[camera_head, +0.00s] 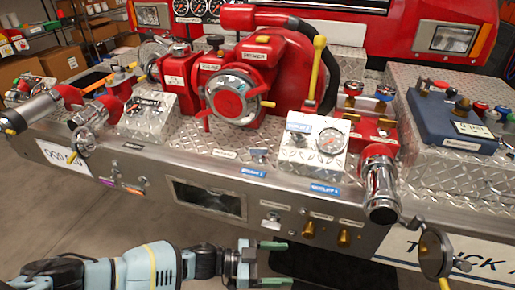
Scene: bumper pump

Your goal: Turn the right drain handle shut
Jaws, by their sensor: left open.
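My left gripper (272,264) is low in the middle of the head view, its two fingers spread, pointing right. It is open and empty, apart from the bumper's front face. On that face, to the gripper's upper right, are two brass knob-like fittings, one on the left (308,230) and one on the right (344,238), with small labels above them. A small metal fitting (270,217) sits left of them. I cannot tell which of these is the right drain handle or how it is turned. My right gripper is not in view.
The red pump (235,92) stands on the diamond-plate bumper top. A chrome outlet (382,192) juts out at the right, above a round metal disc (434,250). Small coloured handles (121,187) stick out at the left. The floor before the bumper is clear.

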